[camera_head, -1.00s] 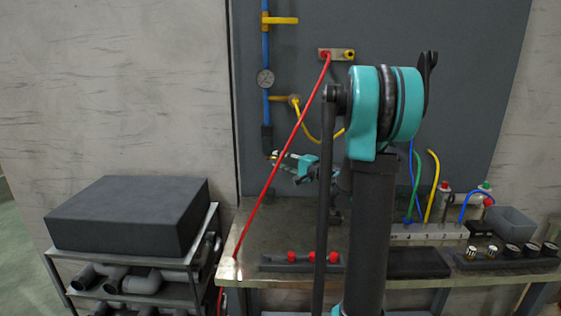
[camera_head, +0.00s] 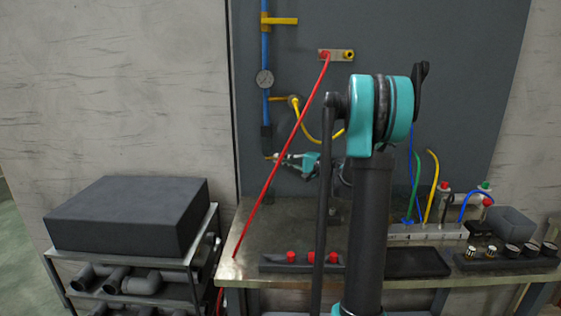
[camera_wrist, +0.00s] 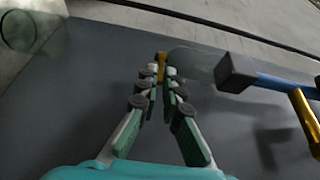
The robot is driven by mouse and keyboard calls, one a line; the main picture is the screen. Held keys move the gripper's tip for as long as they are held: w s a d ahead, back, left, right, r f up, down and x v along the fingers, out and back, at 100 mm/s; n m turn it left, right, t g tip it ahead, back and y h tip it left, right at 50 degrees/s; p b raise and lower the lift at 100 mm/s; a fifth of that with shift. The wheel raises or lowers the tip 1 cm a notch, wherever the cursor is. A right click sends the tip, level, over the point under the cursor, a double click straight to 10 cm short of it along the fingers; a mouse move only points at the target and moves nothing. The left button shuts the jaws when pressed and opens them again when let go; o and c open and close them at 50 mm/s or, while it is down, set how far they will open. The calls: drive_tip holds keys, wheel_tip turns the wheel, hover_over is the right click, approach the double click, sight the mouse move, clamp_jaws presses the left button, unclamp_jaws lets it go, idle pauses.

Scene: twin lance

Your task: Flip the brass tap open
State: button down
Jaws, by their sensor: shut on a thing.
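The brass tap (camera_wrist: 162,58) shows as a small yellow-brass piece between my fingertips in the wrist view. My gripper (camera_wrist: 162,74) is shut on it, with the fingers hiding most of it. In the head view my gripper (camera_head: 279,158) reaches left to the foot of the blue pipe (camera_head: 266,55), below its dark lower end (camera_head: 266,139). The brass there is tiny and partly covered by the fingertips, so I cannot tell how far the tap is turned.
A red hose (camera_head: 282,153) slants down in front of my gripper's side. The workbench (camera_head: 245,240) below holds a power strip and several small parts. A dark block (camera_head: 130,215) stands on a rack at left.

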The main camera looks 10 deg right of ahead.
drive_tip(key=shift+w+n+g, duration=0.15)
drive_tip(key=shift+n+g, duration=0.15)
drive_tip(key=shift+g, duration=0.1)
drive_tip(key=c, duration=1.7)
unclamp_jaws()
drive_tip(key=shift+d, duration=0.1)
drive_tip(key=v, duration=1.2)
drive_tip(key=shift+w+f, duration=0.1)
drive_tip(key=shift+f, duration=0.1)
